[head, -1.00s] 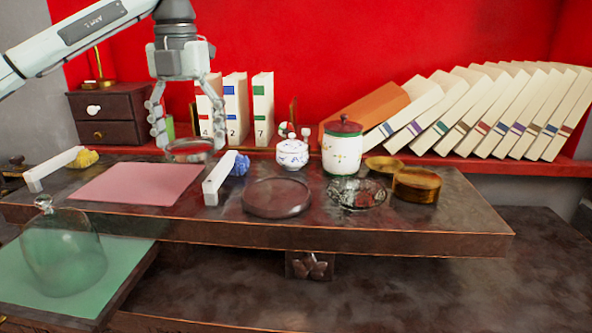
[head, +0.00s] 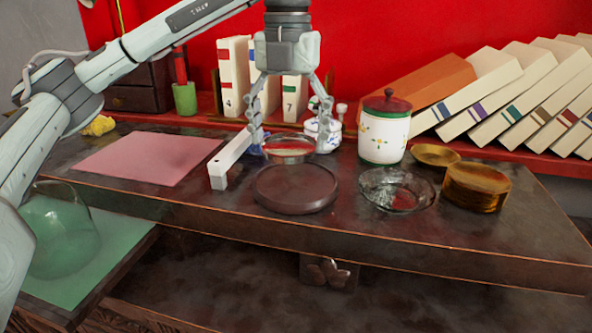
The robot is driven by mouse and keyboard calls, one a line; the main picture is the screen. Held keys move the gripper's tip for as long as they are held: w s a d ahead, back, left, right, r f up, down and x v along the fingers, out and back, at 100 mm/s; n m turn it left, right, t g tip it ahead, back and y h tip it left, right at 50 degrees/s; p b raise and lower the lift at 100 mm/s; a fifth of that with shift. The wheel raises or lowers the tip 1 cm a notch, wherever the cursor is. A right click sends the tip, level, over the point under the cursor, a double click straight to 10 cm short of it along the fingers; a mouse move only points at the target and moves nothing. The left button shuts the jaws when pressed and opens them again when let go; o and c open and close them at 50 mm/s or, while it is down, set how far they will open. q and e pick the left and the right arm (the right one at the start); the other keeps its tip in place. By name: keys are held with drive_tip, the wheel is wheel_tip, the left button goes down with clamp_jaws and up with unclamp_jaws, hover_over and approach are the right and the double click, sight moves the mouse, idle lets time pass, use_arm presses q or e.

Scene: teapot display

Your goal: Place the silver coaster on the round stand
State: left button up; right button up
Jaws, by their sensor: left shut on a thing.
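The silver coaster (head: 289,152) is a shallow round dish with a shiny rim and a red reflection. My left gripper (head: 290,146) points down with its two fingers on opposite sides of the coaster's rim, shut on it. The round stand (head: 295,189) is a low dark disc on the table, just in front of and below the coaster in the picture. Its top looks bare. The gap between coaster and table is hard to tell. My right gripper is not in view.
A white block (head: 227,163) with a blue lump stands left of the stand. A glass dish (head: 397,190), lidded white jar (head: 384,128) and brass containers (head: 476,187) are to the right. A patterned pot (head: 323,133) is behind the coaster. A pink mat (head: 150,158) lies left.

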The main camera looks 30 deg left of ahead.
sight(296, 152)
use_arm(q)
drive_tip(key=shift+s+d+f, duration=0.15)
drive_tip(key=shift+d+f, duration=0.3)
drive_tip(key=shift+d, duration=0.25)
wheel_tip(296, 152, down, 4)
drive_tip(key=shift+r, duration=0.1)
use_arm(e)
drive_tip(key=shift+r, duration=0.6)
use_arm(q)
drive_tip(key=shift+f, duration=0.25)
drive_tip(key=o, duration=1.2)
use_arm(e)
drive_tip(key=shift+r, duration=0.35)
use_arm(q)
drive_tip(key=shift+r, duration=0.1)
